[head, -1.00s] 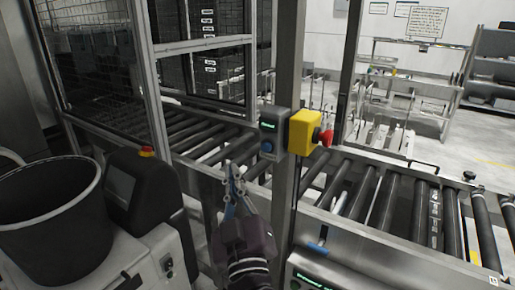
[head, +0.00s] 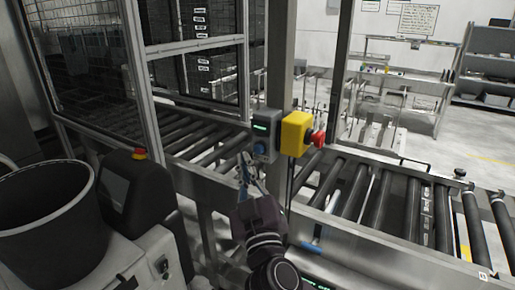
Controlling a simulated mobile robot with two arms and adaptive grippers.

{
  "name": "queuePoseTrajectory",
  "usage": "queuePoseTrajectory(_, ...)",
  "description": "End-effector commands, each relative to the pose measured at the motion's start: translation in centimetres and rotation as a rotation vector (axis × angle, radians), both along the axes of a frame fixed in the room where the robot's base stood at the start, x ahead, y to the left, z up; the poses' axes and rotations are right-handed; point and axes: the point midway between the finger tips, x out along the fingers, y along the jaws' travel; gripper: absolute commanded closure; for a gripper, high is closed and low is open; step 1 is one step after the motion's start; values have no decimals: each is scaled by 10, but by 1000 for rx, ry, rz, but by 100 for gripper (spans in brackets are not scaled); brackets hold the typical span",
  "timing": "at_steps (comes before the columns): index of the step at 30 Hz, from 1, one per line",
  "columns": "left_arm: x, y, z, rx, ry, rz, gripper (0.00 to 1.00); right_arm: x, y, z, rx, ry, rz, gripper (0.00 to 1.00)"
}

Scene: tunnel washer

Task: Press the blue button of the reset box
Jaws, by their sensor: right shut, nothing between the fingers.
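The grey reset box (head: 271,124) is fixed to a metal post in the middle of the head view, with a lit green display near its top. Its blue button (head: 260,148) is on the lower part of the front face. My right gripper (head: 246,160) is shut and empty. Its fingertips are just left of and slightly below the blue button in the picture. I cannot tell whether they touch the box. My left gripper is not in view.
A yellow box with a red emergency button (head: 318,138) is right beside the reset box. Roller conveyors (head: 375,200) run on both sides of the post. A black bin (head: 45,215) and a dark panel with a red-topped button (head: 139,154) stand at left.

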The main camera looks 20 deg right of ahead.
Motion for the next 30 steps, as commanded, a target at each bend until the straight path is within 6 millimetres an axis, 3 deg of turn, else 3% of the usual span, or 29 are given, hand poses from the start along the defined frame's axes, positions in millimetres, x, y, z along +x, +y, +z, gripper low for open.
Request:
queuePoseTrajectory(9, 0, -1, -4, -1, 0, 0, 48, 14, -18, -1, 1, 0, -1, 100)
queuePoseTrajectory(30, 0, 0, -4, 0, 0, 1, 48, 15, -19, -1, 2, 0, 1, 100)
